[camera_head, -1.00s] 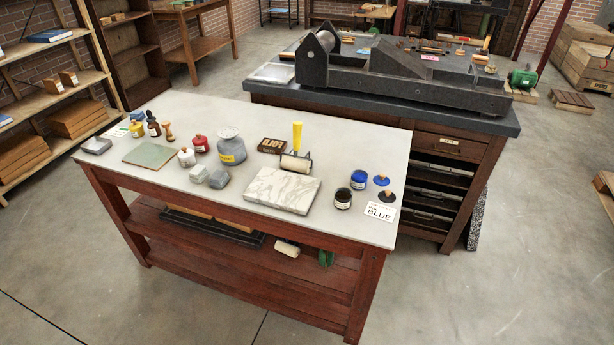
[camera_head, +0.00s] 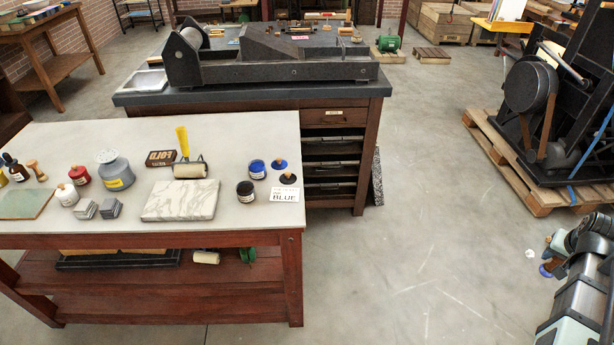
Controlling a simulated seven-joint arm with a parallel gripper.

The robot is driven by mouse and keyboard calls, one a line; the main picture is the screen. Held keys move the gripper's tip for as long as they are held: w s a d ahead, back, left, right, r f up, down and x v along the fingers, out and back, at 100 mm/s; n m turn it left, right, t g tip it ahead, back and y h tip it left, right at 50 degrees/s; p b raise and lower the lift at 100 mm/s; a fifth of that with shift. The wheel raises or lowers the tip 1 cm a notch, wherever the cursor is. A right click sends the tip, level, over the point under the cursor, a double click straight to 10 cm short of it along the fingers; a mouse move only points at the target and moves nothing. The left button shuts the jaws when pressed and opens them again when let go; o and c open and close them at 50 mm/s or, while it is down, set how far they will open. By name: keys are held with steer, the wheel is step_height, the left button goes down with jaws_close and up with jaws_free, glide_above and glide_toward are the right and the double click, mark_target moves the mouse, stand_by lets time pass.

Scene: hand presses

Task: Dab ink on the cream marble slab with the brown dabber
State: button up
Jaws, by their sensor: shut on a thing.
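The cream marble slab (camera_head: 180,200), pale with grey veins, lies flat near the front of the light-topped table, right of its middle. Its top shows no clear ink mark. My gripper (camera_head: 556,258) is at the right edge of the view, far right of the table and well away from the slab. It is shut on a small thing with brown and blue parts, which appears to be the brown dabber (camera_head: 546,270). My arm partly hides it, and its detail is too small to be sure. An open blue ink jar (camera_head: 257,169) and a dark jar (camera_head: 245,191) stand right of the slab.
A yellow-handled roller (camera_head: 190,168) lies behind the slab. Grey blocks (camera_head: 85,209) sit left of it. Open floor lies between the table and my arm.

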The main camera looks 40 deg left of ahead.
steer(key=a+r, duration=0.3)
steer(key=a, duration=3.9)
steer(key=s+a+r, duration=0.1)
steer(key=s+a, duration=0.4)
steer(key=a, duration=0.3)
steer(key=s+a+r+t, duration=0.1)
steer(key=s+a, duration=0.3)
steer(key=a, duration=0.5)
steer(key=s+a+r, duration=0.1)
steer(key=s+a, duration=0.4)
steer(key=a, duration=0.3)
steer(key=s+a+r, duration=0.2)
steer(key=s+a, duration=1.1)
steer(key=s, duration=0.5)
steer(key=s+a+r, duration=0.3)
steer(key=s+a, duration=1.1)
steer(key=s, duration=0.5)
glide_above(181, 198)
steer(key=shift+t, duration=0.3)
steer(key=shift+f, duration=3.15)
steer(key=shift+f, duration=0.75)
